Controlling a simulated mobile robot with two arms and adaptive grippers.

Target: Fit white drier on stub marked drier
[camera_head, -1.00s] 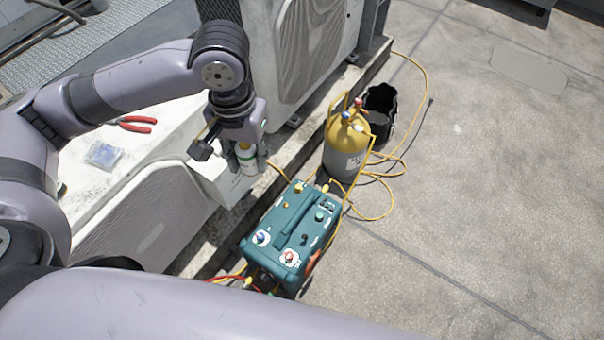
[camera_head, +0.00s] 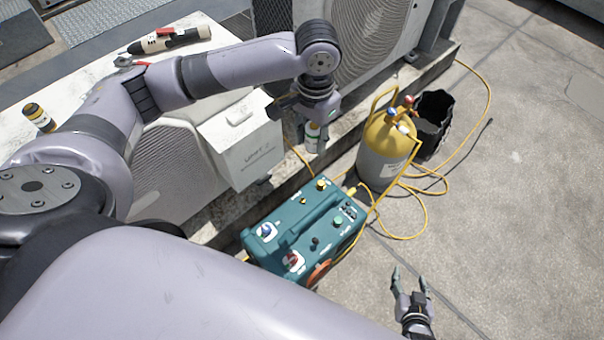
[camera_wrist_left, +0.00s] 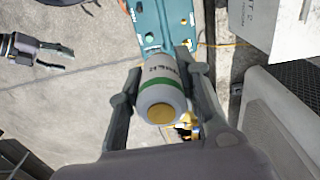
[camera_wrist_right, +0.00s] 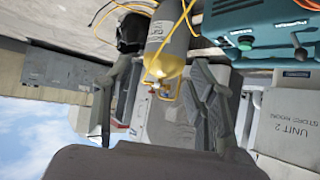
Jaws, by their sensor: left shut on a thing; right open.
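The white drier (camera_head: 313,131), a small canister with a green band, is held upright or nearly so in my left gripper (camera_head: 312,146). The left wrist view shows the drier (camera_wrist_left: 160,92) between both fingers, its brass-coloured round end facing the camera. In the head view this gripper hangs just right of the white box on the near condenser, above the gap before the teal machine. My right gripper (camera_head: 409,276) is open and empty over the concrete at the lower right; it also shows in the left wrist view (camera_wrist_left: 68,56). I cannot make out a stub marked drier.
The teal machine (camera_head: 305,233) stands on the concrete, with a yellow-topped grey cylinder (camera_head: 385,150) and black bucket (camera_head: 435,122) behind it. Yellow hoses loop around them. The white box (camera_head: 240,150) reads "UNIT 2". Concrete at right is clear.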

